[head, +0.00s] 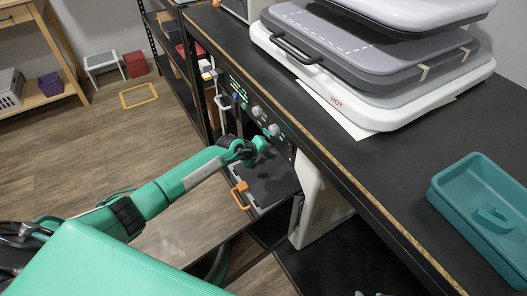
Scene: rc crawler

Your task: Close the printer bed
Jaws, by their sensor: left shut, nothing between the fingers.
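A dark flat bed (272,184) with an orange handle (239,188) at its left edge sticks out below a black control panel with knobs, under the bench. It looks like the printer bed, pulled out. My left arm reaches in from the left, and my left gripper (262,152) is at the far side of the bed, close to the panel. It is shut and holds nothing. Its fingertips are partly hidden by the wrist, and I cannot tell whether they touch the bed. My right gripper is not in view.
The black bench (340,160) runs along the right. On it stand a white and grey press (400,105) marked HOT and a teal tray (490,205). A white stool (103,64) and a wooden shelf are at the back left. The wooden floor at left is mostly clear.

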